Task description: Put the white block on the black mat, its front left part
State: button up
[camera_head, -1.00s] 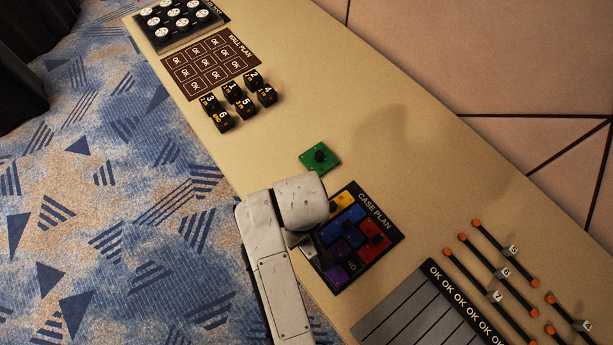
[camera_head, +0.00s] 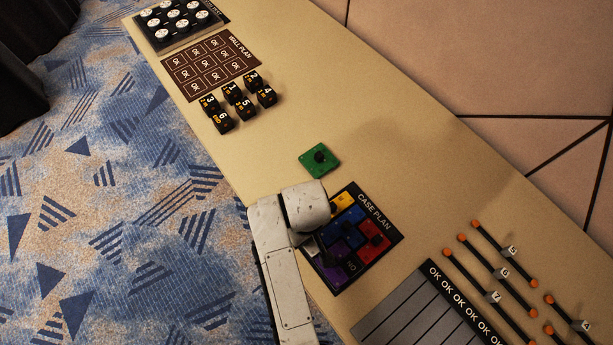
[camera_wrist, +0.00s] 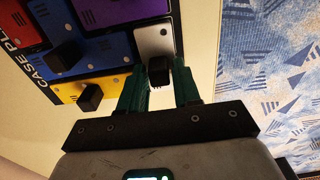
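The white block (camera_wrist: 155,40) shows in the wrist view, a white plate with a black knob. My gripper (camera_wrist: 160,75) has its teal fingers close on both sides of that knob, shut on it. The black mat (camera_head: 382,218), marked CASE PLAN, carries yellow, blue, purple and red blocks with black knobs. The white block is at the mat's left side, beside a blue block (camera_wrist: 103,68) and a purple block (camera_wrist: 135,8). I cannot tell whether it touches the mat. In the head view my arm hides most of it.
A green block (camera_head: 319,160) lies on the table just behind the mat. Yellow (camera_head: 343,200) and red (camera_head: 366,252) blocks stand close by. Grey strips marked OK (camera_head: 405,310) and black rods (camera_head: 505,268) lie to the right. Numbered cubes (camera_head: 232,92) stand further back.

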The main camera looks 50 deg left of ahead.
jog(key=o, duration=0.3)
jog(key=shift+r, duration=0.1)
notch_tip(320, 180, up, 12)
jog(key=p, duration=0.1)
jog(key=shift+p, duration=0.35)
